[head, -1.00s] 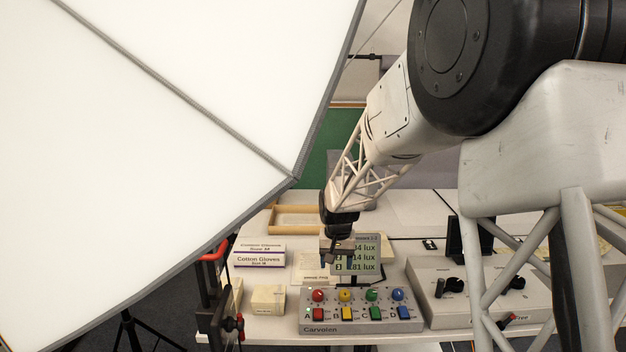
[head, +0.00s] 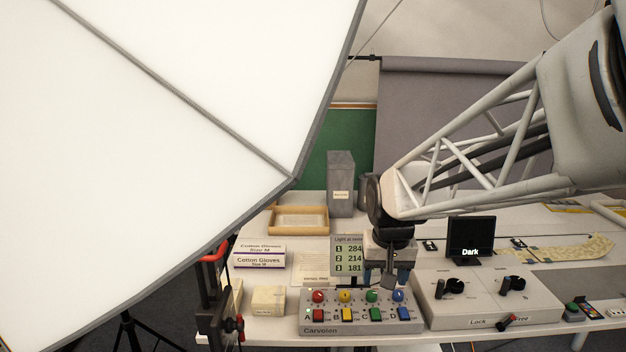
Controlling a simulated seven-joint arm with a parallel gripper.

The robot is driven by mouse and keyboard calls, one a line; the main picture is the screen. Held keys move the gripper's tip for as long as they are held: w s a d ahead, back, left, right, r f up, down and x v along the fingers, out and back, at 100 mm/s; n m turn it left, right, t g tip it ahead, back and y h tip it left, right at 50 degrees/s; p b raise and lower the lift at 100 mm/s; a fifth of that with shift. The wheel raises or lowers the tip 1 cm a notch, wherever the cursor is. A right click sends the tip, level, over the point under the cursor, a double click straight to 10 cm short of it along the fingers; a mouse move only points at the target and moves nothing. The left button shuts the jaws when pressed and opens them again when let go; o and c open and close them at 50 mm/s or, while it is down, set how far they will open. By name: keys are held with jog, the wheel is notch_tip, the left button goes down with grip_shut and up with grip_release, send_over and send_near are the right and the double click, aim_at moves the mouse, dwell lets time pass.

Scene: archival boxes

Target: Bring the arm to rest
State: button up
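My gripper (head: 389,281) hangs at the end of my arm, which reaches in from the right side of the head view. It points down just above the back of the grey control panel marked Carvolen (head: 345,328), near its green and blue knobs. I see nothing held in it, but its fingers are small and dark and I cannot tell whether they are open or shut. My wrist partly covers the right side of the lux display (head: 347,262), which reads 284, 214 and 181.
A large white softbox (head: 150,130) fills the left. Glove boxes (head: 259,256), a small cream box (head: 268,300), a wooden tray (head: 299,232) and a grey upright box (head: 341,184) stand on the table. A switch box (head: 480,310) and a screen reading Dark (head: 470,238) are at right.

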jog(key=s+d, duration=0.2)
jog(key=s, duration=0.9)
jog(key=s+d+t, duration=0.1)
jog(key=s+d, duration=0.1)
jog(key=s, duration=0.9)
jog(key=shift+s+r, duration=0.2)
jog(key=shift+s, duration=0.05)
jog(key=shift+w, duration=0.1)
jog(key=shift+c, duration=0.2)
jog(key=w+a+f+n+g, duration=0.1)
jog(key=w+a+g, duration=0.15)
jog(key=w, duration=1.35)
jog(key=w+a+n+g, duration=0.1)
jog(key=w+a, duration=0.3)
jog(key=w, duration=1.1)
jog(key=w+a+f+g, duration=0.1)
jog(key=w+a+f, duration=0.2)
jog(key=w+f, duration=0.4)
jog(key=w+a+f+n+g+h, duration=0.1)
jog(key=w+a+f, duration=0.3)
jog(key=w+f, duration=0.4)
jog(key=w+a+f+n+g, duration=0.1)
jog(key=w+a+f, duration=0.3)
jog(key=w+f, duration=0.4)
jog(key=shift+w+a, duration=0.15)
jog(key=shift+w, duration=0.9)
